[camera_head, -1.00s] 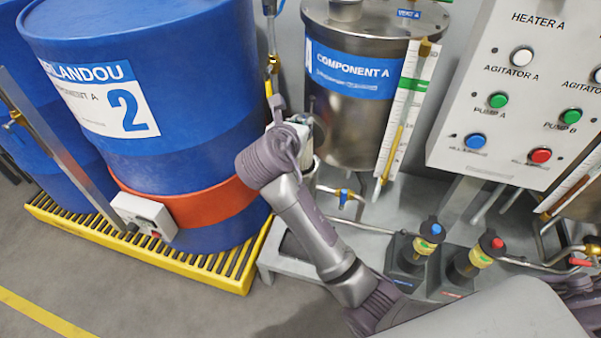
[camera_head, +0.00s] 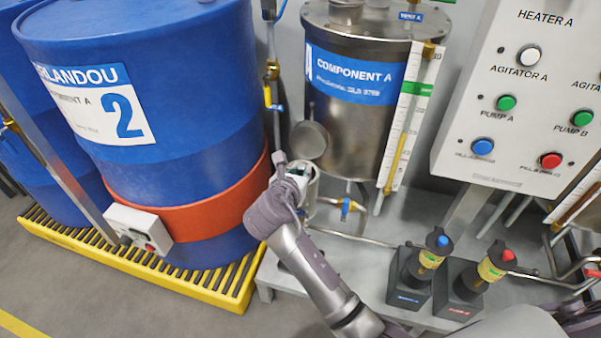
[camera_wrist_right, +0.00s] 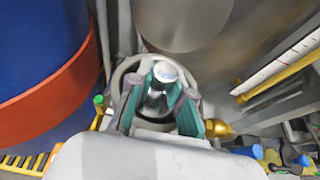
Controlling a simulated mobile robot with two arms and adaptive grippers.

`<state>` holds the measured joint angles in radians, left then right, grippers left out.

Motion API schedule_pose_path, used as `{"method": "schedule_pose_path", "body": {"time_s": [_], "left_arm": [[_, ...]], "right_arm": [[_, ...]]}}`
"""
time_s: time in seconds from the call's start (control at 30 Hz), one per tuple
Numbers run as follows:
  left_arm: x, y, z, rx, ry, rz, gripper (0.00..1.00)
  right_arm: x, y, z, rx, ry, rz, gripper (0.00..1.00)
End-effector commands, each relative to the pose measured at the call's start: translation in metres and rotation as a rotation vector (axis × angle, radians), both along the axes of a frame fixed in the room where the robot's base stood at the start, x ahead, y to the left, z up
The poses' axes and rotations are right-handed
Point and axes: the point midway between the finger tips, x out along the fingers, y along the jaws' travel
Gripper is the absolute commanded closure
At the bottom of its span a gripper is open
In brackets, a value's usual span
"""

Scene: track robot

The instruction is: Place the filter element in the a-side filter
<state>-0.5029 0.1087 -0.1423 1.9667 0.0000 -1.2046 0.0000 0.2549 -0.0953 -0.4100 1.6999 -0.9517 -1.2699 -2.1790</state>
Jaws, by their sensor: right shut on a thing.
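The a-side filter is an open metal cup (camera_head: 312,185) in front of the Component A tank, with its round lid (camera_head: 310,140) swung up behind it. Its round rim (camera_wrist_right: 122,76) also shows in the right wrist view. My right gripper (camera_head: 294,174) is over the cup's mouth in the head view. In the wrist view its green-padded fingers (camera_wrist_right: 162,98) are shut on the filter element (camera_wrist_right: 165,73), a small shiny cylinder. The element lies within the outline of the rim; how deep it sits cannot be told. My left gripper is not in view.
A blue drum (camera_head: 165,60) with an orange band stands close on the left, on a yellow grated pallet (camera_head: 215,287). The Component A tank (camera_head: 350,130) is behind the filter. A blue-handled valve (camera_head: 346,208) and pipes are to the right. Two pumps (camera_head: 425,265) (camera_head: 478,275) stand further right.

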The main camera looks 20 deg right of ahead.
Motion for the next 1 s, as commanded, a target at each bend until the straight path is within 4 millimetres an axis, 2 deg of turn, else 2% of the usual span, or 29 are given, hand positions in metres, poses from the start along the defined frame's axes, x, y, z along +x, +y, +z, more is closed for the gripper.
{"method": "schedule_pose_path", "body": {"time_s": [0.37, 0.4, 0.47, 0.87, 0.9, 1.0], "left_arm": [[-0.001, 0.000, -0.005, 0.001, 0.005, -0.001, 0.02], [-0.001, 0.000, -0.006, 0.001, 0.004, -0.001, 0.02], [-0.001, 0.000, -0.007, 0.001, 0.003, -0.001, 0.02], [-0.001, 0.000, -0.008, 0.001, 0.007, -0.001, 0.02], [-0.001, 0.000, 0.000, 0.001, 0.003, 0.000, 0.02], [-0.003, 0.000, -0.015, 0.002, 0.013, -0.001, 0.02]], "right_arm": [[0.000, 0.000, -0.001, 0.000, -0.001, 0.000, 1.00], [0.000, 0.000, -0.002, 0.001, -0.001, 0.000, 0.79], [0.000, 0.000, -0.002, 0.001, -0.001, 0.000, 0.70], [0.000, 0.000, 0.000, 0.001, -0.002, 0.001, 0.70], [-0.002, 0.002, 0.003, 0.001, -0.001, 0.001, 0.70], [-0.016, 0.011, 0.010, 0.001, 0.000, 0.002, 0.70]]}}
